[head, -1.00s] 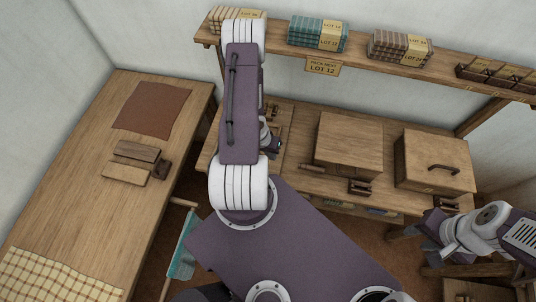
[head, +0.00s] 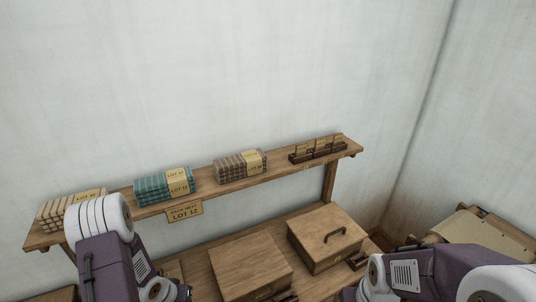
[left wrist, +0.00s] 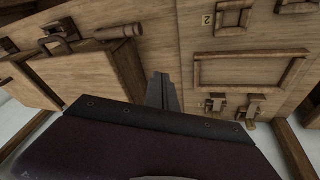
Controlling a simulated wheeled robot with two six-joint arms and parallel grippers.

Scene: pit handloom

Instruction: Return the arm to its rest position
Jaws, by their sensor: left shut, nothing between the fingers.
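My left arm (head: 110,255) comes up from the bottom left of the head view, its white rounded joint overlapping the left end of the shelf. Its gripper is outside the head view. In the left wrist view the left gripper's dark fingers (left wrist: 163,92) are together and empty, in front of pale wooden panelling. My right arm (head: 425,275) lies low at the bottom right of the head view. Its gripper is not seen.
A wall shelf (head: 206,192) holds cream, teal (head: 164,186) and brown bundles and a wooden rack (head: 318,150). A "LOT 12" sign (head: 185,212) hangs below. On the bench stand a wooden box (head: 249,267) and a handled box (head: 326,238). Framed panels (left wrist: 248,70) show in the wrist view.

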